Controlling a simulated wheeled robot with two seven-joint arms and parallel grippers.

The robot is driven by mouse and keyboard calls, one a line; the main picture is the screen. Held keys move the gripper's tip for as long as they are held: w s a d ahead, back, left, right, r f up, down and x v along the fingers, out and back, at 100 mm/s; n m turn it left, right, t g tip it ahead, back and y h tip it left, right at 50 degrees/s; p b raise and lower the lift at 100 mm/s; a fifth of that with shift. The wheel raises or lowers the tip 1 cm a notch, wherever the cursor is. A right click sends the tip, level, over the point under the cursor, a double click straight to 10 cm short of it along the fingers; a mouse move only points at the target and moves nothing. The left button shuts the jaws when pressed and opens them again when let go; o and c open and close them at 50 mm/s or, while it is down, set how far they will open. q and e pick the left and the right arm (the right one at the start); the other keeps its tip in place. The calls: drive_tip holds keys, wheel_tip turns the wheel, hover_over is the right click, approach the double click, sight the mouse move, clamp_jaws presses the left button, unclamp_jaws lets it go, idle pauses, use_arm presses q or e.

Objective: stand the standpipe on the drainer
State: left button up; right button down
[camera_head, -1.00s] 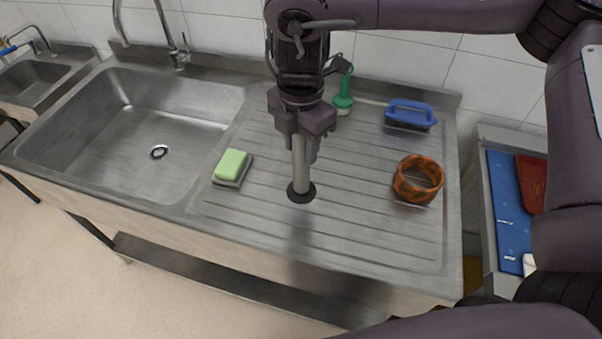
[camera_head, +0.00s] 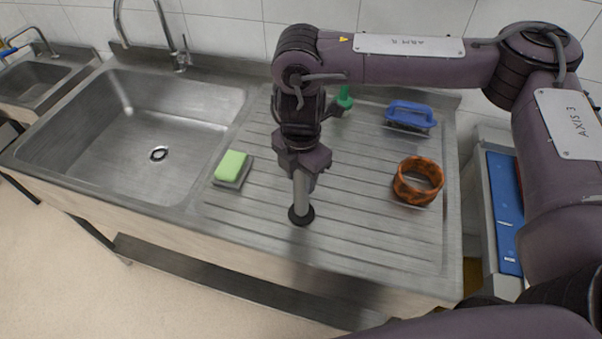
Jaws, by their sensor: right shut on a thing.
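The standpipe (camera_head: 301,198) is a grey metal tube with a black ring at its lower end. It is upright over the ribbed drainer (camera_head: 345,240), near the drainer's front-left part. My right gripper (camera_head: 301,168) points down and is shut on the top of the standpipe, hiding its upper end. The black ring is at or very close to the drainer surface; I cannot tell whether it touches. My left gripper is not in view.
A green sponge (camera_head: 232,165) lies left of the standpipe. A green bottle (camera_head: 344,98) stands behind. The sink basin (camera_head: 130,120) is left. The front drainer strip is clear.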

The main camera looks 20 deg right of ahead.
drive_tip(key=c, duration=0.9)
unclamp_jaws()
drive_tip(key=shift+f, duration=0.1)
wheel_tip(320, 180, up, 12)
drive_tip(key=shift+r+b, duration=0.15)
drive_tip(key=shift+b, duration=0.15)
